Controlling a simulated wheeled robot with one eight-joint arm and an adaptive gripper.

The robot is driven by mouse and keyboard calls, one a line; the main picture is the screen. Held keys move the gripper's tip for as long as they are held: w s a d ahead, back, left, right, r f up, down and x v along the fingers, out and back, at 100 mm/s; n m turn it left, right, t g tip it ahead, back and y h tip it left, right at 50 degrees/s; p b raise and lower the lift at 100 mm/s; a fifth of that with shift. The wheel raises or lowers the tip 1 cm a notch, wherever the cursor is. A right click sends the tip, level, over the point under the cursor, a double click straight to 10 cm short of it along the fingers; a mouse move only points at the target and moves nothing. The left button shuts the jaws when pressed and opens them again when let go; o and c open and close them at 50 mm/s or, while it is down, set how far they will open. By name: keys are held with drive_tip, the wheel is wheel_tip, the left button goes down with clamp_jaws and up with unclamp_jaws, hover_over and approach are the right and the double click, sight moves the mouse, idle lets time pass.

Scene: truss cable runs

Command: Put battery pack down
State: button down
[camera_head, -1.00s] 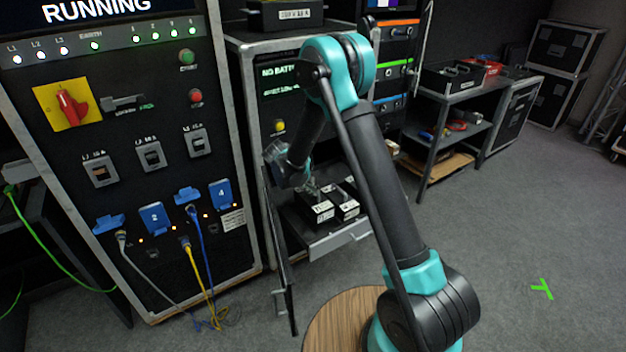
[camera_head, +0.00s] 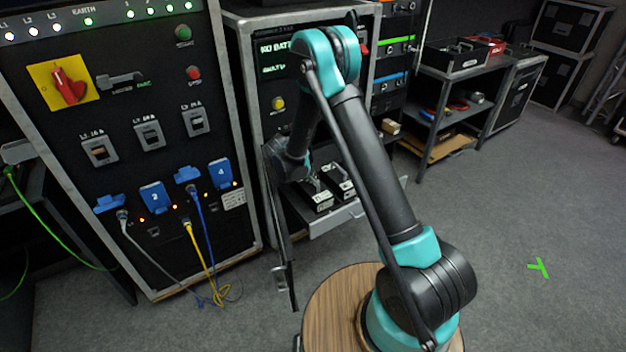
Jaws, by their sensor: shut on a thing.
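Two black battery packs with white labels sit side by side at an open drawer (camera_head: 338,221) low in the middle cabinet. The left battery pack (camera_head: 318,200) is under my gripper (camera_head: 316,184), which is small and shut on its top. The right battery pack (camera_head: 342,187) stands close beside it, partly behind my arm. I cannot tell whether the held pack rests on the drawer's floor or hangs just above it. My arm hides part of the drawer and of the cabinet.
A power rack (camera_head: 120,120) with a red switch and plugged cables stands at the left. A dark upright frame (camera_head: 281,240) stands close left of the drawer. A shelf unit (camera_head: 445,112) with a black toolbox (camera_head: 455,58) stands back right. The floor at right is open.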

drive_tip(key=c, duration=1.6)
unclamp_jaws()
drive_tip(key=shift+c, duration=0.2)
drive_tip(key=v, duration=1.2)
drive_tip(key=s+d+r+m+y, duration=0.1)
drive_tip(key=s+d+r, duration=0.2)
drive_tip(key=d, duration=0.3)
drive_tip(key=s+d+r+m+g+y, duration=0.1)
drive_tip(key=s+d+r, duration=0.15)
drive_tip(key=d, duration=0.25)
drive_tip(key=s+d+r+m+y, duration=0.1)
drive_tip(key=s+d+r, duration=0.1)
drive_tip(key=s+d, duration=0.3)
drive_tip(key=s+d+m+y, duration=0.1)
drive_tip(key=s+d+m, duration=0.1)
drive_tip(key=s+d, duration=0.3)
drive_tip(key=s+d+m+t+y, duration=0.1)
drive_tip(key=s+d, duration=0.3)
drive_tip(key=s, duration=0.8)
drive_tip(key=shift+d+f+m+y, duration=0.3)
drive_tip(key=shift+d+f+m, duration=0.05)
drive_tip(key=shift+d+m, duration=0.05)
